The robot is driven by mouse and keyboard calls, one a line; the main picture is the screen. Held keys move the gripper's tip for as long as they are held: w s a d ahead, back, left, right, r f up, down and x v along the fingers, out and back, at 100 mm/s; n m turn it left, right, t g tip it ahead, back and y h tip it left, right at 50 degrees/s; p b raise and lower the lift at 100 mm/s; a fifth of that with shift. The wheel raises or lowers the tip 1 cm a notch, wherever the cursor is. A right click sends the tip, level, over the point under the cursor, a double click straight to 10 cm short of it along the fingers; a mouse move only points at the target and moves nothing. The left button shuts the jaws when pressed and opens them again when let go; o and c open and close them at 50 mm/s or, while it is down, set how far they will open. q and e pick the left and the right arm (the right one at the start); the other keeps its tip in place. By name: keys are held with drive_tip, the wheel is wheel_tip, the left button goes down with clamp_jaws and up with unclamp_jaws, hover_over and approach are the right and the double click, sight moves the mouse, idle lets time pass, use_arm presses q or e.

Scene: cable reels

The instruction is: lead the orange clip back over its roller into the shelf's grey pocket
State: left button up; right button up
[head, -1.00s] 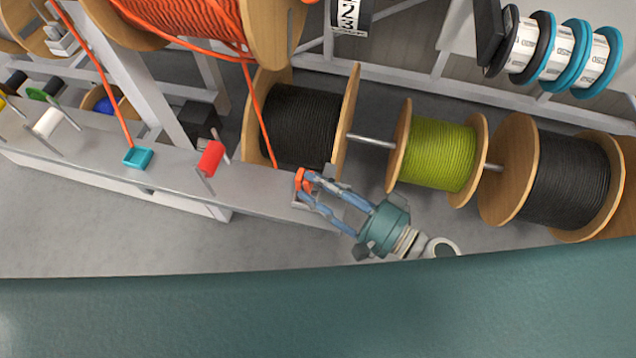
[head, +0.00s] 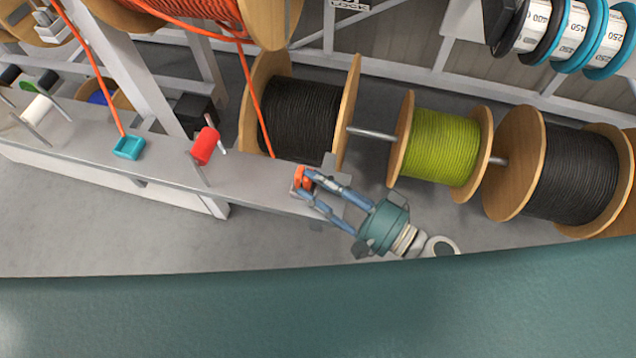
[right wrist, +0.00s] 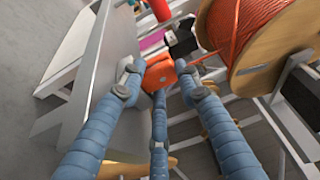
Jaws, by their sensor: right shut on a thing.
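The orange clip (head: 302,176) is in my right gripper (head: 306,184), at the right end of the pale shelf (head: 258,187) in the head view. The fingers are shut on it. In the right wrist view the clip (right wrist: 158,73) sits between the blue fingertips. An orange cable (head: 258,110) runs from the clip up to the large orange reel (head: 200,12). A red roller (head: 206,146) stands on the shelf, left of the clip; the cable does not touch it. I cannot make out the grey pocket clearly; the gripper covers that shelf end. My left gripper is not in view.
A teal pocket (head: 129,147) on the shelf has another orange cable running up from it. A white roller (head: 37,107) is farther left. Black (head: 300,118) and yellow-green (head: 442,147) cable reels stand close behind and right of my gripper. Floor shows in front of the shelf.

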drive_tip(key=shift+s+f, duration=0.25)
drive_tip(key=shift+f, duration=0.5)
drive_tip(key=o, duration=1.3)
drive_tip(key=shift+d+f, duration=0.1)
drive_tip(key=shift+s+d+f, duration=0.1)
drive_tip(key=shift+s+d, duration=0.05)
drive_tip(key=shift+d, duration=0.05)
drive_tip(key=shift+r+v, duration=0.3)
drive_tip(key=shift+v, duration=1.55)
drive_tip(key=shift+r+v, duration=0.3)
drive_tip(key=shift+v, duration=1.5)
drive_tip(key=shift+r+v, duration=0.3)
drive_tip(key=shift+v, duration=1.55)
drive_tip(key=shift+d, duration=0.1)
drive_tip(key=shift+f, duration=0.1)
